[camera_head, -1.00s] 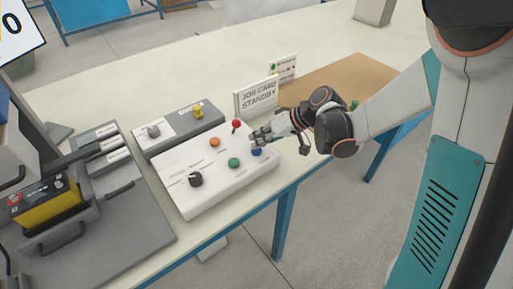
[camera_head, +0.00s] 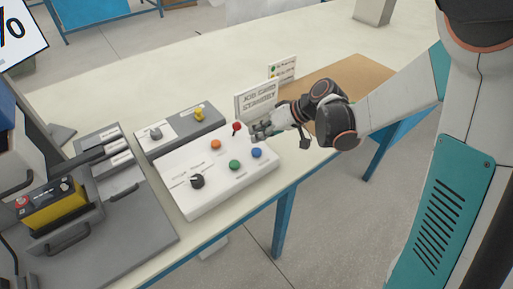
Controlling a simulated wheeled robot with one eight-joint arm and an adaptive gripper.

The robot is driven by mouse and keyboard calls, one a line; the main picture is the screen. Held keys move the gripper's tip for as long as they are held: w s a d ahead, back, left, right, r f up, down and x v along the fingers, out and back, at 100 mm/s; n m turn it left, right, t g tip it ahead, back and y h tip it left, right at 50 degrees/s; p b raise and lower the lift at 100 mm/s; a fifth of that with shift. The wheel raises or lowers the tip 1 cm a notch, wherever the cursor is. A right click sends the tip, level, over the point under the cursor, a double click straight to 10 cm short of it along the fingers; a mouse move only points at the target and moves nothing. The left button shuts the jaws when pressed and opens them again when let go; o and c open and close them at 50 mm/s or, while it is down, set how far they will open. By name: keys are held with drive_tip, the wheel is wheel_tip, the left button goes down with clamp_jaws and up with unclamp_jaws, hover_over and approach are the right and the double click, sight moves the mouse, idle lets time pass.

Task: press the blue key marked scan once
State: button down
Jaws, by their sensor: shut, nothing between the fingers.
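The blue key (camera_head: 256,153) is a round button on the right part of a white control panel (camera_head: 222,196) on the bench. Its marking is too small to read. My gripper (camera_head: 256,133) is shut and empty, just behind the blue key in the picture. The key's top is in plain view, and the fingertips appear apart from it.
The panel also bears a green button (camera_head: 234,165), an orange button (camera_head: 216,144), a red-topped lever (camera_head: 236,128) and a black knob (camera_head: 197,181). A white job card (camera_head: 256,99) stands behind my gripper. A yellow battery (camera_head: 56,209) sits at the left.

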sight(259, 149)
drive_tip(key=shift+r+p, duration=0.85)
drive_tip(key=shift+r, duration=0.65)
drive_tip(key=s+d+r+m+t+h, duration=0.2)
drive_tip(key=s+d+r+h, duration=0.2)
drive_tip(key=s+d, duration=0.4)
drive_tip(key=s+d+r+m+t+h, duration=0.2)
drive_tip(key=s+d+r, duration=0.5)
drive_tip(key=s, duration=0.6)
drive_tip(key=d+m+h, duration=0.1)
drive_tip(key=h, duration=0.1)
drive_tip(key=shift+s+h, duration=0.25)
drive_tip(key=shift+h, duration=0.05)
drive_tip(key=shift+a, duration=0.1)
